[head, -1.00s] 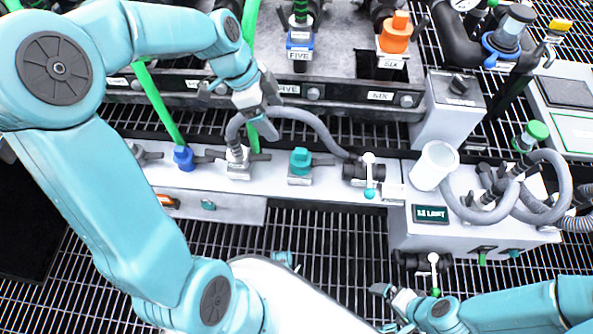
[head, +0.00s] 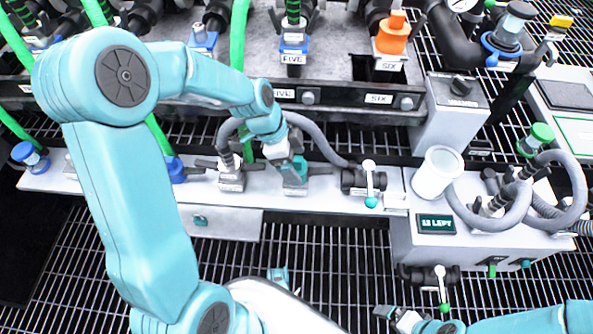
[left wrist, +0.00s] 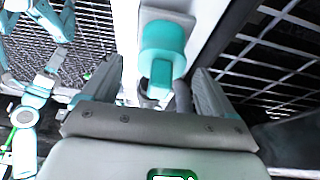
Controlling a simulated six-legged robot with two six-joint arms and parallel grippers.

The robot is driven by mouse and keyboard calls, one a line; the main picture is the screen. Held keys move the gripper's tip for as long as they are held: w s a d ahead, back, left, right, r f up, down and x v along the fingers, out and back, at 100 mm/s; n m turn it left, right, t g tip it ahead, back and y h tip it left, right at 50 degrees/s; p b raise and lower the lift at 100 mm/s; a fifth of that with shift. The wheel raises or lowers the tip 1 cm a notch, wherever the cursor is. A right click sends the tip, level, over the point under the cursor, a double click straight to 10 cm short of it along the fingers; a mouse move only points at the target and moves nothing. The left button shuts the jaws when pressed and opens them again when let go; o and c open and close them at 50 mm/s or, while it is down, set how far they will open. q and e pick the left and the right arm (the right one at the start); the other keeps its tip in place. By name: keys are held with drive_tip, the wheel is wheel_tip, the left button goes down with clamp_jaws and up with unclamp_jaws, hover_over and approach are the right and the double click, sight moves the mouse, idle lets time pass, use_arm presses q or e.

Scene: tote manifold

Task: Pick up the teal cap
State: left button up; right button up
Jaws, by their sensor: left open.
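The teal cap (left wrist: 163,50) sits on a fitting on the pale manifold strip. In the left wrist view it shows as a round teal top with a narrower teal tab, lying between and slightly beyond my finger ends. In the head view the cap (head: 301,166) is partly hidden by my left gripper (head: 284,156), which is right over it. My left gripper (left wrist: 158,82) is open with nothing held; I cannot tell whether a finger touches the cap. My right gripper (head: 393,316) is low at the bottom, far from the cap; its jaw state is unclear.
A grey hose (head: 315,137) arches close behind the cap. A black valve with a white lever (head: 369,182) stands to its right, and a black fitting (head: 231,176) to its left. A blue cap (head: 176,170) is further left. A white cup (head: 437,173) stands on the right box.

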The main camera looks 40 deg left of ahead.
use_arm(q)
drive_tip(key=shift+w+d+f, duration=0.1)
drive_tip(key=shift+d+f, duration=0.1)
drive_tip(key=shift+f, duration=0.4)
drive_tip(key=shift+r, duration=0.1)
drive_tip(key=c, duration=1.2)
drive_tip(key=shift+r, duration=0.1)
